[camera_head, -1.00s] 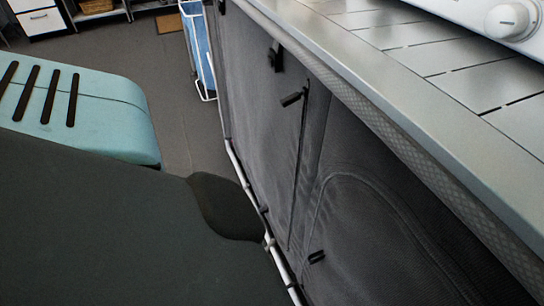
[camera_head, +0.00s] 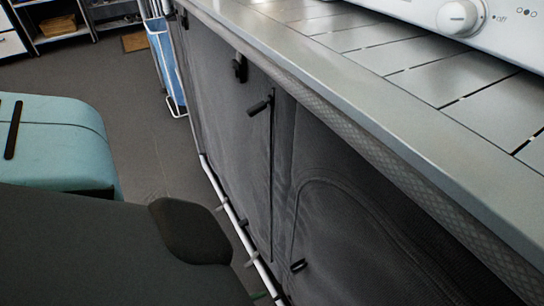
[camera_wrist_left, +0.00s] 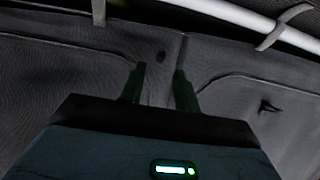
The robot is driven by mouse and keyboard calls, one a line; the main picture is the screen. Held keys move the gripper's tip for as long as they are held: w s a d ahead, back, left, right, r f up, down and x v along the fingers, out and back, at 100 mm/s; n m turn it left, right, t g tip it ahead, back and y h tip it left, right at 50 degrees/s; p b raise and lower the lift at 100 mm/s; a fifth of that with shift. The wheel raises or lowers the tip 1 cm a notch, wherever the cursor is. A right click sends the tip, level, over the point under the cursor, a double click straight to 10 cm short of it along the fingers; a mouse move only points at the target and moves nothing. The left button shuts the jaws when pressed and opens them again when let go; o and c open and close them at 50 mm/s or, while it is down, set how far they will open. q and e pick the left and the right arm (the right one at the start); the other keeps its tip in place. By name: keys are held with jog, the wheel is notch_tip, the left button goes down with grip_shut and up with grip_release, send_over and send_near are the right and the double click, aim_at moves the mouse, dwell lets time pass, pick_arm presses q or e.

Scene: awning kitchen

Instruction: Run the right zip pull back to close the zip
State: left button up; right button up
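The front is dark grey fabric (camera_head: 225,130). A black pull (camera_head: 258,106) sticks out at the top of a vertical seam. A second, smaller black pull (camera_head: 298,265) is low on the right panel, at the lower left end of an arched line (camera_head: 330,184). I cannot tell for sure which is the right zip pull. In the left wrist view, my left gripper (camera_wrist_left: 160,82) has its two dark fingers apart with nothing visible between them, facing the fabric. A small dark tab (camera_wrist_left: 268,106) shows right of the fingers. My right gripper is not in view.
A metal counter top (camera_head: 390,95) with a white appliance (camera_head: 400,5) runs above the fabric. A white pole (camera_head: 228,213) with clips runs along its foot. A blue hanging cloth (camera_head: 165,55) is at the far end.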

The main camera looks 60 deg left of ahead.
aim_at(278, 297)
pick_arm(q)
jog(key=shift+b+x, duration=0.65)
jog(key=shift+x, duration=1.25)
jog(key=shift+c, duration=0.4)
grip_shut()
